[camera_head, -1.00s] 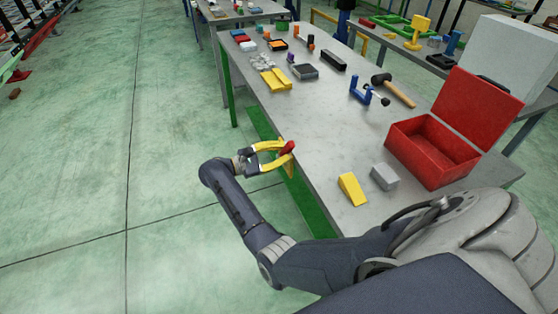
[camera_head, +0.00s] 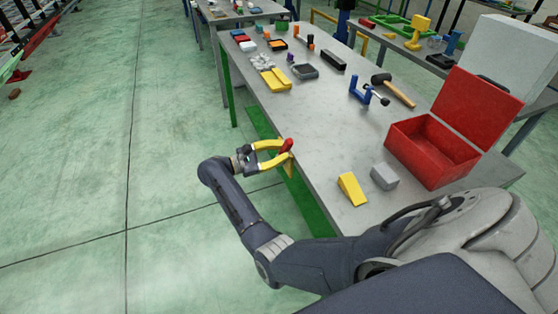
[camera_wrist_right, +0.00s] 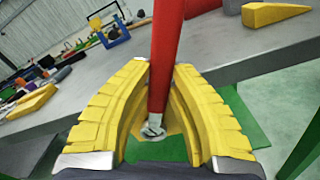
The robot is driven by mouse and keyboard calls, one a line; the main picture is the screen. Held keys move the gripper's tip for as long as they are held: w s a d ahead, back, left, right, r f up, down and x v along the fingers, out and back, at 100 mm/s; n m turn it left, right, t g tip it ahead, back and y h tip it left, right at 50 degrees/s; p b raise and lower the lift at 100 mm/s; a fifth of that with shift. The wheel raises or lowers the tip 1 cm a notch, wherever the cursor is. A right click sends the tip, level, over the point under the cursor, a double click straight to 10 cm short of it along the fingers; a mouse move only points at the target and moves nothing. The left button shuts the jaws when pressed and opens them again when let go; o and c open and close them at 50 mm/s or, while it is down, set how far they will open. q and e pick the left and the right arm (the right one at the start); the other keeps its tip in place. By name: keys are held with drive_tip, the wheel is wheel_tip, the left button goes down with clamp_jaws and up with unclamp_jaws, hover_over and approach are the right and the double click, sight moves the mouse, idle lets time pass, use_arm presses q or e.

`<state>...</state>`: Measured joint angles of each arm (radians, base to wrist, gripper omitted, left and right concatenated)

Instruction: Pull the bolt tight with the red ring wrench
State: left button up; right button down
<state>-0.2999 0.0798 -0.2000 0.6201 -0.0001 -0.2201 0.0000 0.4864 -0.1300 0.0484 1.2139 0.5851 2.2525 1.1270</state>
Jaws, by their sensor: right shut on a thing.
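The red wrench (camera_head: 286,146) shows in the head view as a short red piece at the near left edge of the grey workbench. My right gripper (camera_head: 285,152) has yellow fingers on both sides of it. In the right wrist view, the red handle (camera_wrist_right: 167,50) runs from the top edge down between the fingers of the gripper (camera_wrist_right: 160,75), which are shut on it. A silvery metal end (camera_wrist_right: 152,126) shows low between the fingers. Whether that is the ring or the bolt I cannot tell. My left gripper is not in view.
The workbench (camera_head: 325,150) carries a yellow wedge (camera_head: 351,188), a grey block (camera_head: 384,177), an open red box (camera_head: 425,160), a mallet (camera_head: 395,90) and several small parts farther back. A green panel (camera_head: 312,205) lies below the bench edge.

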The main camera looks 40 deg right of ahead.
drive_tip(key=shift+v, duration=2.85)
drive_tip(key=shift+w, duration=0.1)
drive_tip(key=shift+s+a+f+m, duration=0.2)
drive_tip(key=shift+s+a+m, duration=0.2)
drive_tip(key=shift+a, duration=0.3)
drive_tip(key=shift+s+a+f+m, duration=0.3)
drive_tip(key=shift+a+m, duration=0.2)
drive_tip(key=shift+a, duration=0.15)
drive_tip(key=x, duration=0.6)
drive_tip(key=shift+d, duration=0.3)
drive_tip(key=shift+x, duration=0.85)
idle(0.5)
drive_tip(key=shift+r, duration=0.1)
